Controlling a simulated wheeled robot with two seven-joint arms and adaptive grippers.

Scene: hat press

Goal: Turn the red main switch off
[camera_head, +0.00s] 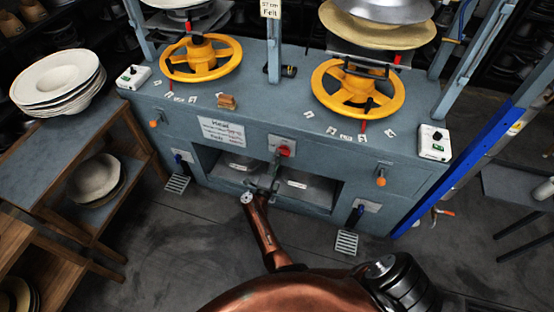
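The red main switch (284,150) is a red knob on a light plate at the front of the grey-blue press bench, above the open shelf bay. My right gripper (263,187) is at the end of the copper arm from the bottom. It shows in front of the shelf bay, below and slightly left of the switch, with a visible gap between them. Its dark fingers are small against the dark bay, so their opening is unclear. Nothing is seen held. My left gripper is out of view.
Two yellow handwheels (201,58) (357,91) sit on the bench (270,105). White control boxes (133,77) (434,142) stand at its ends. Foot pedals (177,183) (346,242) are below. A wooden shelf (62,160) with hats stands left. The floor before the bench is clear.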

